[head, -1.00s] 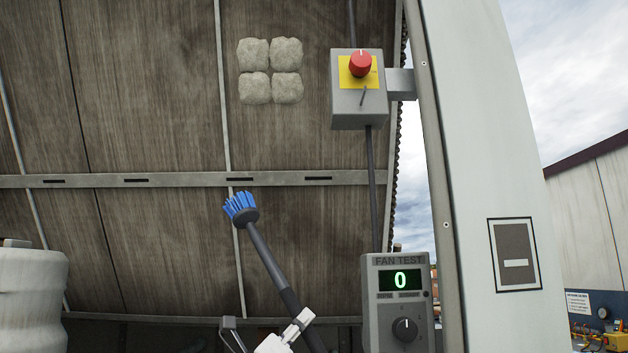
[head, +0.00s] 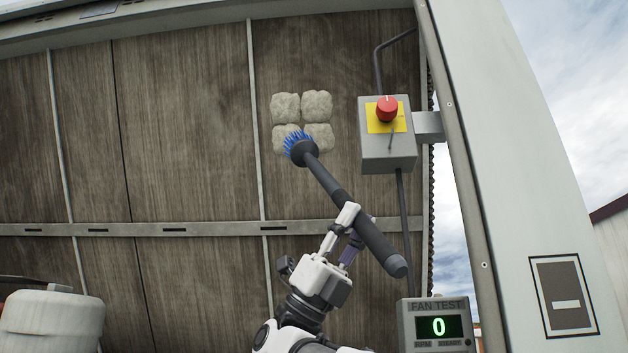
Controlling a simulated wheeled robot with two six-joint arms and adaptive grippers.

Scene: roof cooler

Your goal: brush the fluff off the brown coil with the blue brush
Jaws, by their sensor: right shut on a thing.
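The brown coil (head: 190,130) is a tall, finely ribbed panel split by thin vertical strips and a horizontal rail. Several pale grey tufts of fluff (head: 317,104) sit in a square patch on its upper right. The blue brush (head: 318,168) has blue bristles and a long dark handle. My right gripper (head: 348,232) is shut on the handle and holds the brush tilted, head up and to the left. The bristles overlap the lower tufts in the picture; I cannot tell whether they touch. The brush head partly hides the lower-left tuft. My left gripper is not in view.
A grey switch box (head: 372,152) with a red knob (head: 387,108) stands just right of the fluff. A fan test box (head: 437,325) reading 0 is below it. A pale curved casing (head: 520,180) borders the right. A whitish canister (head: 50,318) is at lower left.

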